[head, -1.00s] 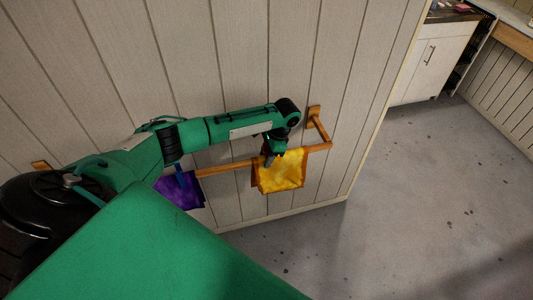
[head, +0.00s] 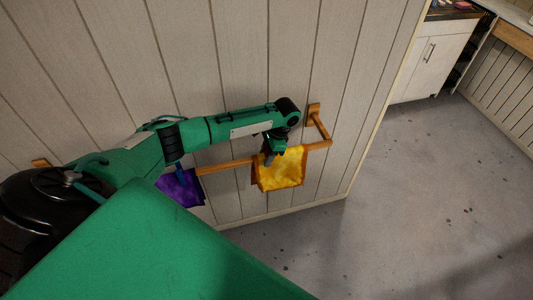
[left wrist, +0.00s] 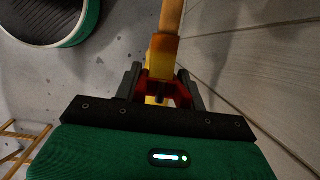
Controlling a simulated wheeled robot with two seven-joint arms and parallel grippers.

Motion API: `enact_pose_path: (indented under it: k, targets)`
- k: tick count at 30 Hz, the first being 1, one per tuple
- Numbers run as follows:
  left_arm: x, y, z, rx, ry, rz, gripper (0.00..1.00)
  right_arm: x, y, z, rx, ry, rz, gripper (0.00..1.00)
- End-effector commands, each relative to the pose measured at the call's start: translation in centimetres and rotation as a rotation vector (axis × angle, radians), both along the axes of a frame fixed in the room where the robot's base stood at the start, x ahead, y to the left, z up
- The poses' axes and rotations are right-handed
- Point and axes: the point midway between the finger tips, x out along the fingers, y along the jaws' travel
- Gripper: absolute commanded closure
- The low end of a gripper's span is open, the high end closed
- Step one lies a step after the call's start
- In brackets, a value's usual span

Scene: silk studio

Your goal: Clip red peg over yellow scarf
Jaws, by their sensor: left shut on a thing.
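The yellow scarf (head: 281,170) hangs over the wooden rail (head: 228,166) on the panelled wall in the head view. My left gripper (head: 270,157) is at the rail, at the scarf's upper left part. In the left wrist view my left gripper (left wrist: 160,88) is shut on the red peg (left wrist: 158,90), which sits between its fingers at the rail (left wrist: 165,45). A bit of yellow shows by the peg there. The peg's jaws are partly hidden, so I cannot tell how far they go over the scarf. My right gripper is not in view.
A purple scarf (head: 182,188) hangs further left on the same rail, partly behind my arm. The wall (head: 240,60) is close behind the rail. A white cabinet (head: 432,62) stands at the upper right. The grey floor (head: 400,220) at right is clear.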

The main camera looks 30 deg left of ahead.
Motion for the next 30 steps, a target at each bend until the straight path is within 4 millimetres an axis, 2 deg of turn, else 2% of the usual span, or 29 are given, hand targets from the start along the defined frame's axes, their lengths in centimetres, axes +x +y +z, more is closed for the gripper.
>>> enact_pose_path:
  k: [10, 11, 14, 24, 28, 30]
  targets:
    - [0.0, 0.0, -0.2, 0.001, 0.001, 0.0, 0.81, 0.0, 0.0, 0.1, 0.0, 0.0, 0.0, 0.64]
    - [0.0, 0.0, -0.2, 0.001, 0.001, 0.0, 0.54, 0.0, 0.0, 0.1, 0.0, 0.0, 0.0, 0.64]
    - [0.0, 0.0, -0.2, 0.001, 0.001, 0.0, 0.34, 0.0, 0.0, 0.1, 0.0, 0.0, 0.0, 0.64]
    - [0.1, -0.1, 0.0, 0.0, 0.0, -0.001, 0.34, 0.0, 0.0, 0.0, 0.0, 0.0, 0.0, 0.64]
    - [0.5, -0.4, 1.2, -0.001, -0.002, -0.001, 0.34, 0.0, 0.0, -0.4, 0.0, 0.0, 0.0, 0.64]
    - [0.8, -0.7, 2.5, -0.001, -0.005, -0.002, 0.34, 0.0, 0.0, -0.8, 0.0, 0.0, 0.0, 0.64]
